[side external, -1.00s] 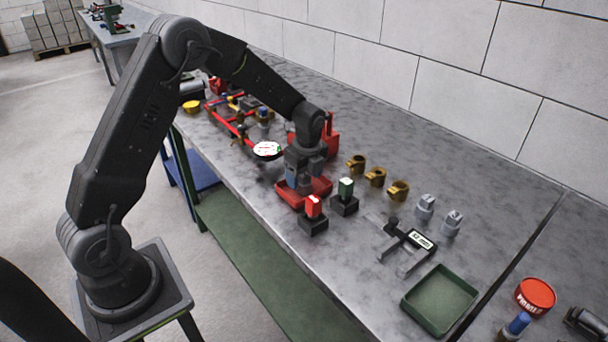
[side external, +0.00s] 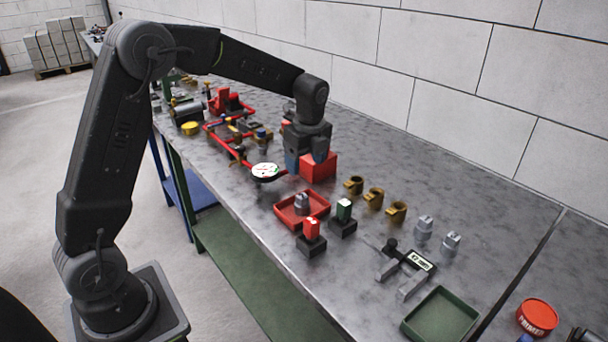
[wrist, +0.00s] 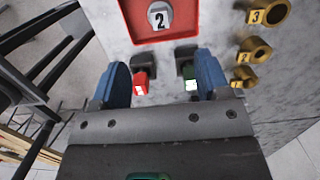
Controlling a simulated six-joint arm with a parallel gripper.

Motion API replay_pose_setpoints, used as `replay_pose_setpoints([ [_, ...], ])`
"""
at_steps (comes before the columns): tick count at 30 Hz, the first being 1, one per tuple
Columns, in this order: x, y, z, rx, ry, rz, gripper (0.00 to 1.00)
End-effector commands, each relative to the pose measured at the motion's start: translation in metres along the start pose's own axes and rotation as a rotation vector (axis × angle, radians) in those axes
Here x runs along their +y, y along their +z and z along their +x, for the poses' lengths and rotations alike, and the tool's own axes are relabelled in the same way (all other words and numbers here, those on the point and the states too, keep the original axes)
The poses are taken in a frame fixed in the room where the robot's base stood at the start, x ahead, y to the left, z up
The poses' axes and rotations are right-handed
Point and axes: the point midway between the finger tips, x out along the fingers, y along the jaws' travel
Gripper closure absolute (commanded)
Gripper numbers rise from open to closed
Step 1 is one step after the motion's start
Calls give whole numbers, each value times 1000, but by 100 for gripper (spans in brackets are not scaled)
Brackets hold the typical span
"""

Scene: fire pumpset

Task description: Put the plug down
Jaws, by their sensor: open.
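A grey plug (side external: 301,204) sits in the small red tray (side external: 284,217) on the bench. In the wrist view, the plug (wrist: 160,15) shows its top marked "2", inside the red tray (wrist: 190,32). My gripper (side external: 308,168) is above and behind the tray in the side view, clear of the plug. In the wrist view, its two blue fingers stand wide apart with nothing held between them (wrist: 163,80). Two similar grey plugs (side external: 424,229) (side external: 451,244) stand on the bench to the right.
Red (side external: 311,232) and green (side external: 344,212) blocks on black bases stand close in front of the tray. Several brass fittings (side external: 373,198) stand to its right. A caliper (side external: 405,265) and a green tray (side external: 436,318) lie nearer. A red box (side external: 320,167) is behind my gripper.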

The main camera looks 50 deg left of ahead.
Motion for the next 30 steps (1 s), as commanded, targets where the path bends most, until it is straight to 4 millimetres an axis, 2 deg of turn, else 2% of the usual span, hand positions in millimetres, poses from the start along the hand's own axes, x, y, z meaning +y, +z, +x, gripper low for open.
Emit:
replay_pose_setpoints([
  [5,8,-4,-20,3,-21,-53,31],
  [8,27,-13,-44,12,-65,-183,31],
  [12,74,-32,-82,58,-150,-471,31],
  [18,151,-58,-114,183,-251,-912,31],
  [24,218,-78,-116,349,-298,-1301,31],
  [27,239,-84,-110,415,-299,-1436,31],
  [30,251,-87,-106,459,-295,-1520,31],
])
